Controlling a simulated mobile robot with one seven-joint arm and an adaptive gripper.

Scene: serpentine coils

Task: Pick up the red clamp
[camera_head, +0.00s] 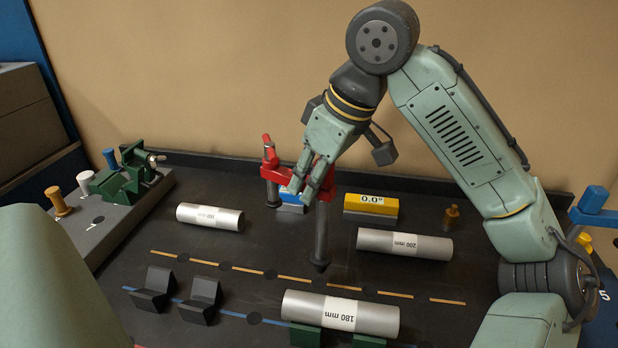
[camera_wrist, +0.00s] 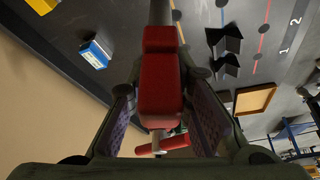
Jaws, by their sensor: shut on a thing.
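The red clamp (camera_head: 326,182) has a red arm, a red upright part at its left end and a dark post hanging down on the right, ending in a dark foot over the dark table. My gripper (camera_head: 313,184) points down and is shut on the red arm of the clamp. In the wrist view the red clamp (camera_wrist: 160,85) sits between the two fingers of my gripper (camera_wrist: 163,100). The fingers hide part of the clamp in the head view. I cannot tell whether the clamp's foot touches the table.
Metal cylinders marked 180 mm (camera_head: 372,317) and 200 mm (camera_head: 431,247) lie nearby, with another cylinder (camera_head: 231,220) at left. A yellow block (camera_head: 371,206) and a blue block (camera_head: 291,197) stand behind. Black V-blocks (camera_head: 152,290) are front left; a green vise (camera_head: 125,178) is far left.

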